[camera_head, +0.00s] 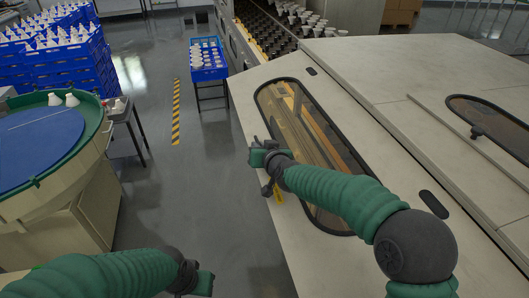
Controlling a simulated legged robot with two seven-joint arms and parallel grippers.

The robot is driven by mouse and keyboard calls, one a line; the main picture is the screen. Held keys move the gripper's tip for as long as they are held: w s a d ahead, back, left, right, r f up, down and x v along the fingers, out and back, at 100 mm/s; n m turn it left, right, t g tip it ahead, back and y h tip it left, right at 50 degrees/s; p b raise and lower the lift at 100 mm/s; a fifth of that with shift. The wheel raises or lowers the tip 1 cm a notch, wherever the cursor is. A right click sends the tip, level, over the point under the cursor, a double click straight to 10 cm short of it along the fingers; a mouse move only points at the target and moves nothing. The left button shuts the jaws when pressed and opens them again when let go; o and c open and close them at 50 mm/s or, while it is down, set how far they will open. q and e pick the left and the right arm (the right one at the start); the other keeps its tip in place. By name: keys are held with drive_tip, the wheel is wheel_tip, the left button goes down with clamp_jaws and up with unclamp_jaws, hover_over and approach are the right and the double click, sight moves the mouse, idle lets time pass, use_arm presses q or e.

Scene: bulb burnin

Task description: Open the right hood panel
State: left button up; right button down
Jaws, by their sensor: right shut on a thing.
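A large beige hood panel (262,91) with a long rounded window (292,97) fills the middle right of the head view. Its surface slopes, and brown parts show through the glass. My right gripper (260,160) is at the panel's left edge, beside the window, and is shut on the panel's edge area. The exact part between its fingers is hidden by the gripper. My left gripper (203,283) is low at the bottom, left of the panel and apart from it. Its fingers are too unclear to tell their opening.
A second hood section (450,70) with a dark window lies to the right. A round blue-topped table (40,150) stands at the left. A blue crate (208,72) on a stand and stacked blue crates (75,75) are behind.

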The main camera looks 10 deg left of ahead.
drive_tip(key=shift+a+r, duration=0.2)
drive_tip(key=shift+r, duration=0.65)
drive_tip(key=c, duration=1.8)
unclamp_jaws()
drive_tip(key=shift+s+d, duration=0.1)
drive_tip(key=shift+s, duration=0.05)
